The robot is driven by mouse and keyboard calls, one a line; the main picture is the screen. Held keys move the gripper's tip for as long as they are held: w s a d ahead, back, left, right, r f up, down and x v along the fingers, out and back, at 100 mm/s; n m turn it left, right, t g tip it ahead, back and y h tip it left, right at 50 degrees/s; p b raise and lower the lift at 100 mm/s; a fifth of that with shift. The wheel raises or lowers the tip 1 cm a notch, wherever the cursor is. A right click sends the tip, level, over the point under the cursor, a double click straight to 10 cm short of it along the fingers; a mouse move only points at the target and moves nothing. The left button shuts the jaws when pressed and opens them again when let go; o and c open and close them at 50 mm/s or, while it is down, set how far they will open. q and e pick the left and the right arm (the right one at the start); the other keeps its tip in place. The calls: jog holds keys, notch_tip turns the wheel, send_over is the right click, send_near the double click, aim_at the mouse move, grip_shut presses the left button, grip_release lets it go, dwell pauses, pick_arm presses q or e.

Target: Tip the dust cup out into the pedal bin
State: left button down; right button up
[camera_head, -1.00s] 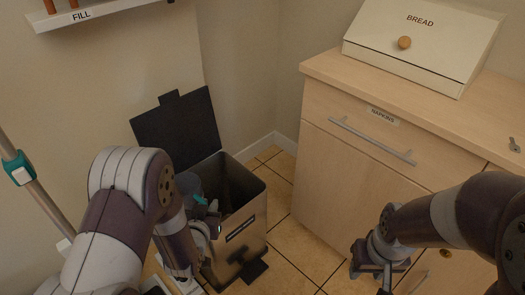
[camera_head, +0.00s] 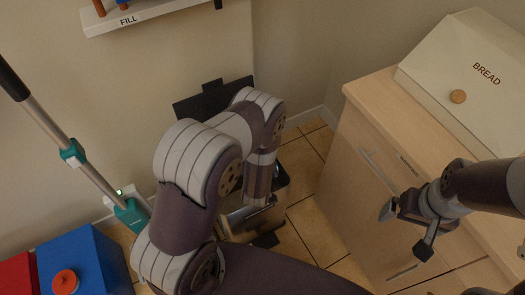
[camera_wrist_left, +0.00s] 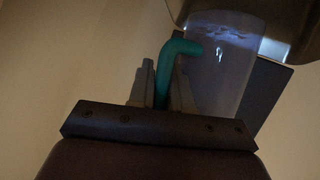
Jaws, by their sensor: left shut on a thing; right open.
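The pedal bin (camera_head: 263,221) stands on the floor in the head view, its black lid (camera_head: 205,104) raised against the wall. My left arm covers much of the bin and its opening. My left gripper (camera_wrist_left: 163,78) is hidden in the head view; in the left wrist view it is shut on the teal handle of the dust cup (camera_wrist_left: 222,75). The cup is see-through, with a greyish layer near its far end. I cannot tell whether it is over or inside the bin. My right gripper (camera_head: 406,229) is open and empty in front of the cabinet.
A wooden cabinet (camera_head: 350,180) with a bread box (camera_head: 470,75) on top stands right. A stick vacuum (camera_head: 98,182) leans at left, near a blue box (camera_head: 85,265) and a red box (camera_head: 17,275). A shelf marked FILL (camera_head: 140,17) is on the wall.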

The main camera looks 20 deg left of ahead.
pick_arm(q)
notch_tip(320, 180, up, 4)
jog(key=n+g+h+p, duration=0.1)
jog(key=n+h+p, duration=0.1)
jog(key=h+p, duration=0.15)
pick_arm(e)
notch_tip(320, 180, up, 5)
pick_arm(q)
jog(key=f+n+h+b, duration=0.1)
jog(key=f+b, duration=0.1)
jog(key=a+f+n+h+b, duration=0.1)
jog(key=f+h, duration=0.1)
jog(key=a+f+n+g+h+b, duration=0.1)
jog(key=f+b, duration=0.1)
jog(key=shift+w+a+n+h+b, duration=0.1)
jog(key=shift+w+n+h+b, duration=0.15)
jog(key=shift+n+b, duration=0.1)
jog(key=shift+a+n+h, duration=0.25)
jog(key=shift+h, duration=0.25)
jog(key=shift+w+a+r+n+h, duration=0.2)
jog(key=shift+a+r+n+h, duration=0.6)
jog(key=shift+a+h, duration=0.3)
jog(key=shift+w+a+r+n+h+b, duration=0.1)
jog(key=shift+a+r+n+h+b, duration=0.2)
jog(key=shift+a+n+h+b, duration=0.35)
jog(key=shift+r+h, duration=0.3)
jog(key=shift+h, duration=0.15)
pick_arm(e)
notch_tip(320, 180, down, 7)
